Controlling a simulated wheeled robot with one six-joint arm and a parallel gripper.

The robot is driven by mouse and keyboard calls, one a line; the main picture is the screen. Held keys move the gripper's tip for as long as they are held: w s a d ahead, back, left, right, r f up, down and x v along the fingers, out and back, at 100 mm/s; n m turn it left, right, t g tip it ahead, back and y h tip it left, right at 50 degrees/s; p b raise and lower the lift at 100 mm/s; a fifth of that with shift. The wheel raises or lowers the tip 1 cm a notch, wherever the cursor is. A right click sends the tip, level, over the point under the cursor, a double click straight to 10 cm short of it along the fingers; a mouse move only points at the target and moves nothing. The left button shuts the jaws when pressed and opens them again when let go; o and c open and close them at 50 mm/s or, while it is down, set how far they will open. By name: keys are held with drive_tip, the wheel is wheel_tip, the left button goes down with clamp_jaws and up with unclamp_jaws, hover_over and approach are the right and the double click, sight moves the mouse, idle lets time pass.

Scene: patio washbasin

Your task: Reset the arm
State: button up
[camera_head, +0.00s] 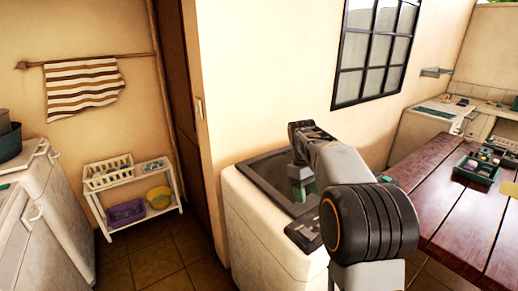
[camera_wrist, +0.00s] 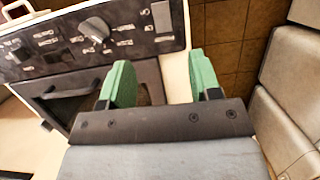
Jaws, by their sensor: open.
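My arm reaches forward from the lower right in the head view, bent over a white top-loading washer (camera_head: 250,215) with a dark lid. My gripper (camera_head: 303,188) hangs above the washer, mostly hidden behind my own arm link. In the wrist view my gripper (camera_wrist: 160,85) shows two green fingers spread wide apart with nothing between them. The washer's dark control panel (camera_wrist: 100,35) with a knob lies beyond the fingers.
A wooden table (camera_head: 440,190) with a dark tray of small items (camera_head: 478,168) stands to the right. A white shelf (camera_head: 135,198) with baskets stands at the left wall. White cabinets (camera_head: 45,230) fill the left edge. Tiled floor (camera_head: 160,262) is clear between the cabinets and washer.

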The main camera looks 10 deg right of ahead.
drive_tip(key=s+a+f+m+t, duration=0.2)
drive_tip(key=s+a+t, duration=0.1)
drive_tip(key=s, duration=0.6)
drive_tip(key=s+a+f+m+t+y, duration=0.1)
drive_tip(key=s+a+t, duration=0.3)
drive_tip(key=s, duration=0.5)
drive_tip(key=shift+s+a+f+m, duration=0.3)
drive_tip(key=shift+a+f+m, duration=0.3)
drive_tip(key=shift+m, duration=0.3)
drive_tip(key=shift+d, duration=0.1)
